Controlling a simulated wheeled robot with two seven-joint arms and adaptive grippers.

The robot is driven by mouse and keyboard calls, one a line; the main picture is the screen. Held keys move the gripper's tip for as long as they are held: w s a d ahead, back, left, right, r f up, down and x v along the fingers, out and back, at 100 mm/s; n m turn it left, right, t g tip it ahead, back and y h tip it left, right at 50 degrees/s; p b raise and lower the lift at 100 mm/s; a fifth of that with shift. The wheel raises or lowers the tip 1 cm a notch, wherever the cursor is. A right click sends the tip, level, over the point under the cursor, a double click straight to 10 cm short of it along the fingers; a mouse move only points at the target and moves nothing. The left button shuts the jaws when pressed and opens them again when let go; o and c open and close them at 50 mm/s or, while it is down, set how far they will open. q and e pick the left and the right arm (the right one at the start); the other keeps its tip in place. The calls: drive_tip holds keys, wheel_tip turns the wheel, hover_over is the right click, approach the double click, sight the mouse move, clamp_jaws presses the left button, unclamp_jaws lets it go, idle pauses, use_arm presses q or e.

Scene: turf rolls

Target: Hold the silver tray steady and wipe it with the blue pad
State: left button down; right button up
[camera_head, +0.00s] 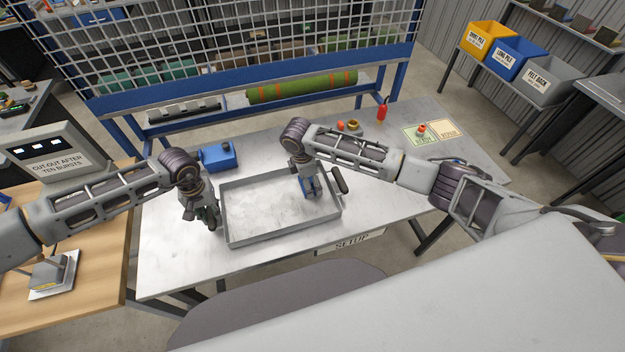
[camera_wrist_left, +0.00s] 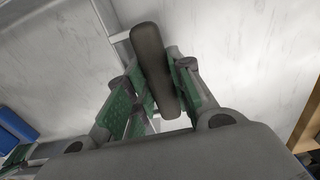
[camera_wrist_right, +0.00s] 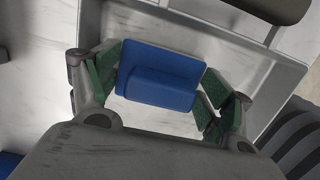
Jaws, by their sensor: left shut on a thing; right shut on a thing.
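The silver tray (camera_head: 255,212) lies flat on the workbench, its inside marked with whitish smears. My left gripper (camera_head: 210,218) is at the tray's left side, shut on its dark handle (camera_wrist_left: 152,65), which sits between the green finger pads. The tray's other dark handle (camera_head: 340,181) is free at the right. My right gripper (camera_head: 309,188) points down inside the tray's right part. It is shut on the blue pad (camera_wrist_right: 160,80), gripped at both ends. The pad's underside is hidden, so I cannot tell whether it touches the tray floor.
A blue container (camera_head: 217,157) stands behind the tray. A red bottle (camera_head: 382,111), small items and green and orange cards (camera_head: 421,135) lie at the back right. The bench (camera_head: 175,258) is clear in front. A blue-framed mesh rack (camera_head: 250,65) stands behind.

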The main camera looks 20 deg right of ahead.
drive_tip(key=shift+a, duration=0.85)
drive_tip(key=shift+a+r, duration=0.1)
drive_tip(key=shift+a, duration=0.05)
drive_tip(key=shift+r, duration=4)
use_arm(q)
drive_tip(key=c, duration=1.2)
unclamp_jaws()
drive_tip(key=shift+o, duration=0.2)
wheel_tip(320, 180, up, 12)
